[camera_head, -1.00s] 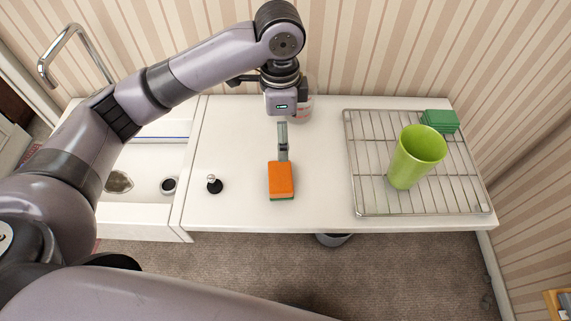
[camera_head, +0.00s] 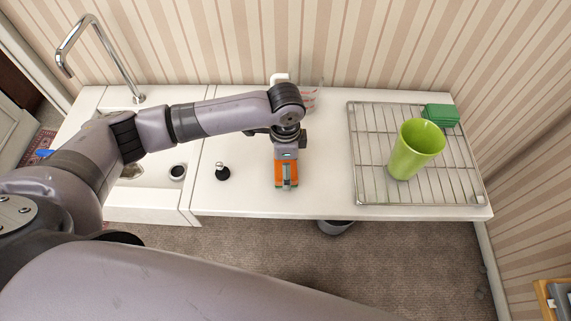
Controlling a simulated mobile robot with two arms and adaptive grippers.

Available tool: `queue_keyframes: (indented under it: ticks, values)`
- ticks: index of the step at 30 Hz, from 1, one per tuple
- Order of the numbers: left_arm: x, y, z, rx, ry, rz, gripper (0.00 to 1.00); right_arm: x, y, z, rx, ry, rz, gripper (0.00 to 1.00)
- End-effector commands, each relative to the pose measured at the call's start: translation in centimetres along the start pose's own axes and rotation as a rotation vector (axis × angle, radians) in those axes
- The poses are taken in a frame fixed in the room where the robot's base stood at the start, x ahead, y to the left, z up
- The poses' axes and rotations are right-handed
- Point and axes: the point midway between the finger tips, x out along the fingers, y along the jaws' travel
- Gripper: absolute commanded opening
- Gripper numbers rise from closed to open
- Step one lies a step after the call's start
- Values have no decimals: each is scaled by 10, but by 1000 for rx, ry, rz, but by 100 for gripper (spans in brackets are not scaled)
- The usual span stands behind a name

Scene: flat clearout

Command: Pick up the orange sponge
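The orange sponge (camera_head: 279,180) lies on the white counter (camera_head: 325,195), left of the wire rack. My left gripper (camera_head: 286,176) points down over it. A grey finger covers the middle of the sponge, with orange showing on both sides. The view from above hides whether the fingers press on the sponge or stand apart from it. My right gripper is out of view.
A wire rack (camera_head: 362,190) holds a green cup (camera_head: 414,150) and a green sponge stack (camera_head: 440,115). A small black-based stopper (camera_head: 222,173) stands left of the gripper. A clear container (camera_head: 313,97) is behind the arm. A sink with a tap (camera_head: 112,65) is at left.

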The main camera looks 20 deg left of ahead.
Motion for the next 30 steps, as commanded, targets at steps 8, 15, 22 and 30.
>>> queue_keyframes:
  ticks: [8,15,22,30]
  values:
    - [12,0,0,1,0,-2,100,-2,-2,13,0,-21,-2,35]
    - [12,0,0,1,1,-2,90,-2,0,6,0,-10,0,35]
    - [12,0,0,1,1,-2,75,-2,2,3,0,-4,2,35]
    - [12,0,0,1,1,-2,57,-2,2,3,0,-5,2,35]
